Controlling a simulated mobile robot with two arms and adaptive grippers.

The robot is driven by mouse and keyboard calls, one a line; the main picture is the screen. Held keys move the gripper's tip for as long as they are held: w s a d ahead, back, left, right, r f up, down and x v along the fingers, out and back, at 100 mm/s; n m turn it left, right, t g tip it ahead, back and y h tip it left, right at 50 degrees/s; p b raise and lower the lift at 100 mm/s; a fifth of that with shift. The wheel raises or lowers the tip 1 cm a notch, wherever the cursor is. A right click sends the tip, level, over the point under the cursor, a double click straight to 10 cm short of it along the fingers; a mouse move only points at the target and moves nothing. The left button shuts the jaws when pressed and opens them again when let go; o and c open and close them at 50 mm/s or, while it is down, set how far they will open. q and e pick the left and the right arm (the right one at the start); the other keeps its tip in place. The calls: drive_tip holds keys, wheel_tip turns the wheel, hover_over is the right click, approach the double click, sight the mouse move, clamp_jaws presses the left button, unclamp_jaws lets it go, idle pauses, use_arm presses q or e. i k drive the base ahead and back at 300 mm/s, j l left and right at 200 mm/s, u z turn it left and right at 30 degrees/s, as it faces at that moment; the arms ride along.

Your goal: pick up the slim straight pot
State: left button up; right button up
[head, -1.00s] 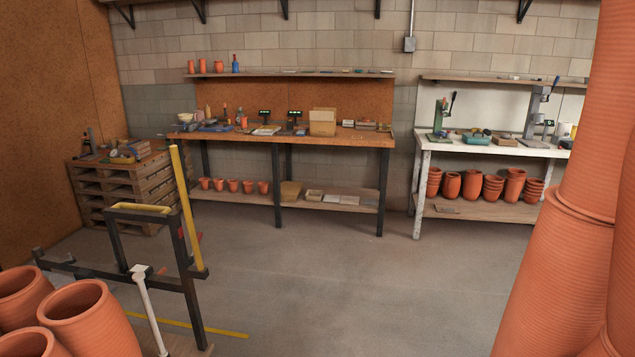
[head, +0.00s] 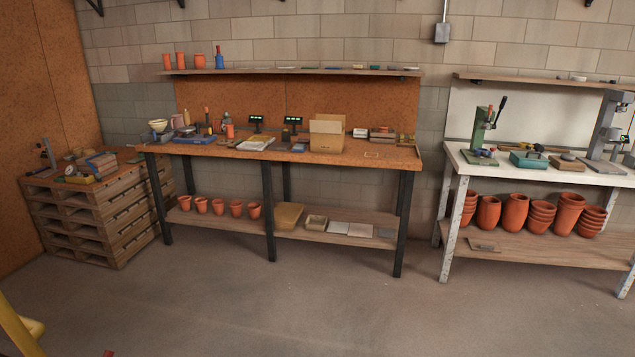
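Three small orange pots stand on the upper wall shelf: a slim left pot (head: 167,62), a slim middle pot (head: 181,61) and a wider, flared right pot (head: 200,62). The left and middle pots look slim and straight; I cannot tell which is the task's pot. Several small tapered pots (head: 202,205) stand in a row on the low shelf of the wooden bench. Larger pots (head: 488,212), some stacked, stand under the white bench. Neither of my grippers is in view.
The wooden bench (head: 385,155) carries scales, a cardboard box (head: 327,137) and tools. A pallet stack (head: 90,215) stands at the left, the white bench (head: 600,173) with presses at the right. The floor (head: 240,310) ahead is clear; a yellow bar (head: 15,325) shows at lower left.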

sight(229, 127)
drive_tip(key=i+u, duration=0.15)
drive_tip(key=i, duration=0.4)
drive_tip(key=i+u, duration=0.15)
drive_tip(key=i, duration=0.4)
drive_tip(key=i+l+u, duration=0.1)
drive_tip(key=i, duration=0.4)
drive_tip(key=i+l+u, duration=0.15)
drive_tip(key=i, duration=0.4)
